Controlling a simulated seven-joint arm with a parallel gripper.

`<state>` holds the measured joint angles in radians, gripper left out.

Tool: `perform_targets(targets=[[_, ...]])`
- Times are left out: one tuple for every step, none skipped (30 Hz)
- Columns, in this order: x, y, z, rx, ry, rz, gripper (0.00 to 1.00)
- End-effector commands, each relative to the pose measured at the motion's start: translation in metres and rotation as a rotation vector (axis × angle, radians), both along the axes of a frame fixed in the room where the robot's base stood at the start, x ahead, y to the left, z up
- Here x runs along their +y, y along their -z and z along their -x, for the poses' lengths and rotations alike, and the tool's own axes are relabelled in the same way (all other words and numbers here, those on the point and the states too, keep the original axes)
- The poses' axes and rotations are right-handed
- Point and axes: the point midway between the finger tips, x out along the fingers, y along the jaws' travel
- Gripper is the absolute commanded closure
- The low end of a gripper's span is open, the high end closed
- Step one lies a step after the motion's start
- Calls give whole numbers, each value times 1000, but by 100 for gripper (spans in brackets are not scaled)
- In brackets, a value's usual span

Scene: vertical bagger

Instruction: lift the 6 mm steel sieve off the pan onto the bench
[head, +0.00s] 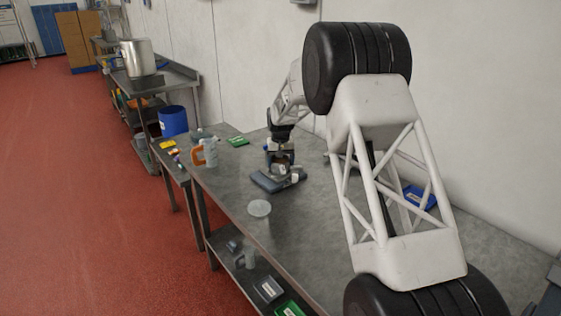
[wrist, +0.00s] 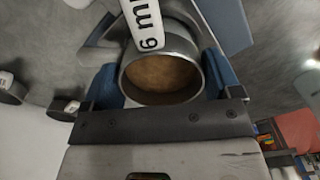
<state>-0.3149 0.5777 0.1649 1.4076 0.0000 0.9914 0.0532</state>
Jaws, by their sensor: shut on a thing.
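The steel sieve is a round metal ring (wrist: 188,87) with a white "6 mm" label (wrist: 146,24) in the wrist view. Brown material or a brown surface shows inside it. My gripper (wrist: 161,78) has a blue finger on each side of the ring and is shut on it. In the head view my gripper (head: 281,165) is low over the bench, with the small metal sieve (head: 279,171) between its fingers. A flat grey-blue object (head: 268,183) lies just below it. I cannot make out the pan separately, nor whether sieve and pan touch.
A round, pale lid-like item (head: 260,208) sits near the bench (head: 232,181) front edge. A blue tray (head: 420,198) lies behind my arm. Bare bench surrounds the pale item.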

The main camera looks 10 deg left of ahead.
Motion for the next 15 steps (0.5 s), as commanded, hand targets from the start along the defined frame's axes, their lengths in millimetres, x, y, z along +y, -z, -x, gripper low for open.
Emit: perform_targets(targets=[[0,0,0,0,0,0,44],[0,0,0,0,0,0,44],[0,-1,0,0,0,0,44],[0,-1,0,0,0,0,44],[0,-2,0,0,0,0,44],[0,-2,0,-1,0,0,44],[0,-3,0,-1,0,0,44],[0,-3,0,-1,0,0,44],[0,-4,0,-1,0,0,44],[0,-4,0,-1,0,0,44],[0,-5,0,-1,0,0,44],[0,-6,0,-1,0,0,44],[0,-6,0,-1,0,0,44],[0,-7,0,-1,0,0,44],[0,-7,0,-1,0,0,44]])
